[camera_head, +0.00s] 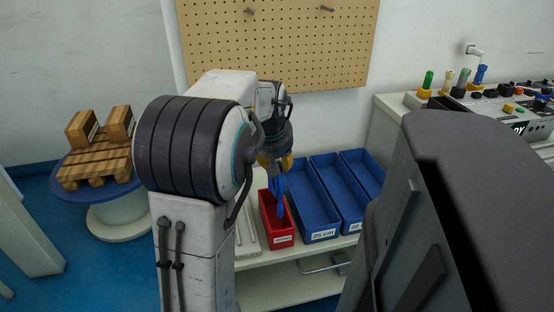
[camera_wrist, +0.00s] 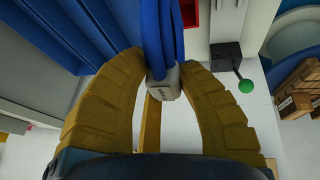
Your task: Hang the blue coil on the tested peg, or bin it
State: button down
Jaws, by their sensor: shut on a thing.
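My gripper (camera_head: 276,162) is shut on the blue coil (camera_head: 279,188), which hangs down below the fingers. In the head view the coil's lower end overlaps the red bin (camera_head: 284,240); I cannot tell whether it is inside the bin or above it. In the wrist view the yellow fingers (camera_wrist: 163,80) close around a pale grey end piece of the coil (camera_wrist: 163,35). The red bin also shows at the top edge of the wrist view (camera_wrist: 190,14). A tan pegboard (camera_head: 290,50) with short pegs (camera_head: 327,9) is on the wall behind.
Blue bins (camera_head: 320,236), labelled in cm, stand right of the red bin on a pale bench. A tester (camera_head: 515,128) with coloured plugs is at the right. A pallet with wooden blocks (camera_head: 95,165) is at the left. A green-knobbed lever (camera_wrist: 245,86) shows in the wrist view.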

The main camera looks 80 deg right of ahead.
jog(key=shift+f+b, duration=2.45)
jog(key=shift+f, duration=1.35)
jog(key=shift+f+b, duration=0.3)
jog(key=shift+f, duration=0.1)
jog(key=c, duration=0.9)
grip_release()
jog(key=shift+o, duration=0.2)
jog(key=v, duration=1.2)
